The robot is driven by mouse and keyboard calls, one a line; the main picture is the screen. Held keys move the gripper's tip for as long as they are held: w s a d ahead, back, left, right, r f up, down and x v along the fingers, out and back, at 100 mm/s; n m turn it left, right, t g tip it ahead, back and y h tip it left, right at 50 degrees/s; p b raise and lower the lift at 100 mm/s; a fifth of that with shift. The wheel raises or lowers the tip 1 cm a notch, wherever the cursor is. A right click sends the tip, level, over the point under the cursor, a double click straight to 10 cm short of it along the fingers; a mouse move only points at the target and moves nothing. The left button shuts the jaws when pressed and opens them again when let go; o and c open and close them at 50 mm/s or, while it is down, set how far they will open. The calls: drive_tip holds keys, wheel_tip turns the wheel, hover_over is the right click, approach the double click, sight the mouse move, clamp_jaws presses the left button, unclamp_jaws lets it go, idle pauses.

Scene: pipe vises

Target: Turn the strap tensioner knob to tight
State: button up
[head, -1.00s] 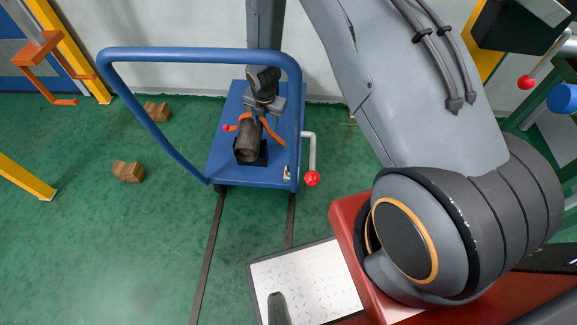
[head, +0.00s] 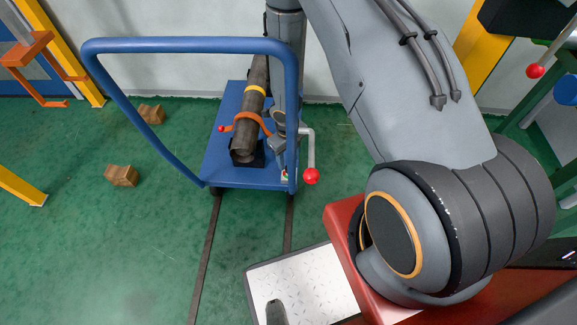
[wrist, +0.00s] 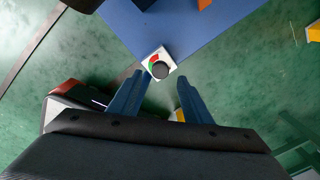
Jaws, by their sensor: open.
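The tensioner knob (wrist: 160,71) is a round black knob on a white plate with red and green marks, at the corner of the blue cart deck. Its pointer is too small to read. In the head view the plate (head: 285,175) is a small spot at the cart's right front corner. My gripper (wrist: 162,78) is open and empty, its two blue fingers pointing at the knob from either side in the picture; I cannot tell how far above it they are.
The blue cart (head: 222,150) has a tall blue handle frame (head: 190,45) over it. A white crank with a red ball (head: 311,176) stands out at its right side. Two wooden chocks (head: 121,175) lie on the green floor, which is open at left.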

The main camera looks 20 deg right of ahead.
drive_tip(key=shift+w+f+b, duration=0.15)
drive_tip(key=shift+f+b, duration=1.25)
drive_tip(key=shift+b, duration=0.25)
drive_tip(key=f+b, duration=0.2)
drive_tip(key=b, duration=0.2)
drive_tip(key=shift+d, duration=0.1)
drive_tip(key=c, duration=1.1)
drive_tip(key=shift+o, duration=0.2)
drive_tip(key=shift+r, duration=0.15)
